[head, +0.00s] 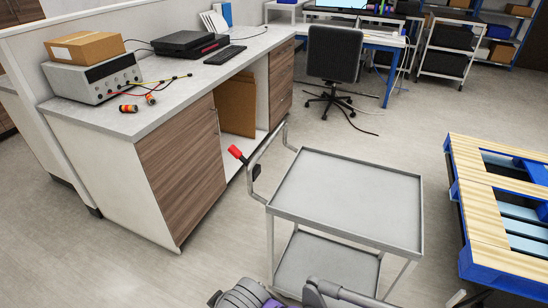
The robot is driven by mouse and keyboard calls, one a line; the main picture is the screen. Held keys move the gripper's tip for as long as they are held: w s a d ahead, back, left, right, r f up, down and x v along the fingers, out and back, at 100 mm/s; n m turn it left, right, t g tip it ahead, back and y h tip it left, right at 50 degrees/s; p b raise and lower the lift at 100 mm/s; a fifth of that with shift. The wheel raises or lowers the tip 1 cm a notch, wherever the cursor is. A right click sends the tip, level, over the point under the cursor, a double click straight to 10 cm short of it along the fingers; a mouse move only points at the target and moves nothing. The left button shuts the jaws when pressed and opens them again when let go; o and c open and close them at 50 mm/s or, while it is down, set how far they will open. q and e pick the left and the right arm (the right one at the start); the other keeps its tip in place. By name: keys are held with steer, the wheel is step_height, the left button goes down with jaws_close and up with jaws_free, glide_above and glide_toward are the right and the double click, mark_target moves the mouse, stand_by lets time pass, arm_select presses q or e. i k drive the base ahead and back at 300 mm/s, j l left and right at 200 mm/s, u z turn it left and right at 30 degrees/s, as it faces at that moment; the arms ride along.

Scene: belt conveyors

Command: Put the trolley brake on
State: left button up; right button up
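A grey two-shelf trolley (347,196) stands on the floor in the middle of the head view. Its tubular push handle (268,153) rises at its left end, beside the workbench. A lever with a red grip (237,152) is mounted on the handle by a black bracket, and the grip points up and to the left. Parts of my own arms show at the bottom edge, in front of the lower shelf. Neither gripper's fingers can be seen. The trolley's wheels are hidden or out of view.
A workbench (130,119) with wood-look doors stands left, carrying a cardboard box (85,47) and a bench instrument (93,78). A blue-and-wood pallet stack (490,228) is at right. An office chair (332,58) stands behind. Floor between trolley and pallets is clear.

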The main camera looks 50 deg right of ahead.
mark_target(233, 150)
steer(key=z, duration=1.55)
